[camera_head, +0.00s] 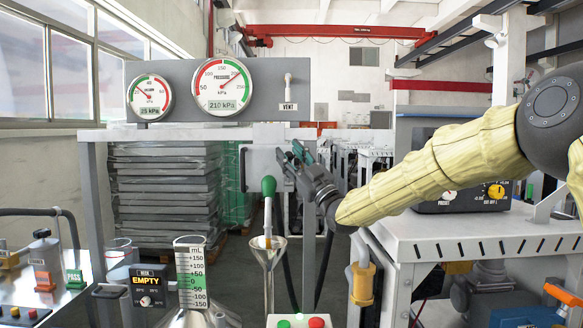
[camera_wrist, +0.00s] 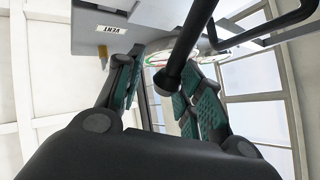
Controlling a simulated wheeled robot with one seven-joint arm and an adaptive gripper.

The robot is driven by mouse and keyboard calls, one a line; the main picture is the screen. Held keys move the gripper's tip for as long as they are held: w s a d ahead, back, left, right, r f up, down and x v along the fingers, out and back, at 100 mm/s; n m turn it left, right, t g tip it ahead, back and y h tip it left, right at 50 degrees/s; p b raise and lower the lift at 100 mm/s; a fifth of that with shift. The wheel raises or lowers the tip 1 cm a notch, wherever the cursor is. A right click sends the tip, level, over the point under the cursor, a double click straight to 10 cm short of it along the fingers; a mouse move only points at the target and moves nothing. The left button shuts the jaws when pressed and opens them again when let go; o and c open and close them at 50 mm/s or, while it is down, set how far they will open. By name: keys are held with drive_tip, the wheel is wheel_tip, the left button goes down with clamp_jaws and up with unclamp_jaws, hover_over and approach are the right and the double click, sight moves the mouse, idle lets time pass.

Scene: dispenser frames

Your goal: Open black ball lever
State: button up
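A black rod with a dark rounded end (camera_wrist: 190,78), looking like the black ball lever, reaches in from the top of the wrist view. Its end lies between the green-padded fingers of my gripper (camera_wrist: 160,80), nearer the right finger. The fingers are apart, and I cannot tell whether either touches it. In the head view my gripper (camera_head: 299,155) is in front of the right side of a grey box (camera_head: 258,165) under the gauge panel. The black ball is not clearly visible there, likely hidden by the fingers. A green ball lever (camera_head: 268,186) stands just left of my gripper.
A black bar handle (camera_head: 242,170) sits on the box's left side. A metal funnel (camera_head: 268,245) stands below the green ball. The gauge panel (camera_head: 180,72) with a VENT switch (camera_head: 288,90) is above. A white bench (camera_head: 480,232) is at right. A scaled flask (camera_head: 190,275) stands at front left.

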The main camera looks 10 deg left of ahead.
wheel_tip(320, 180, up, 7)
drive_tip(key=shift+d+f, duration=0.15)
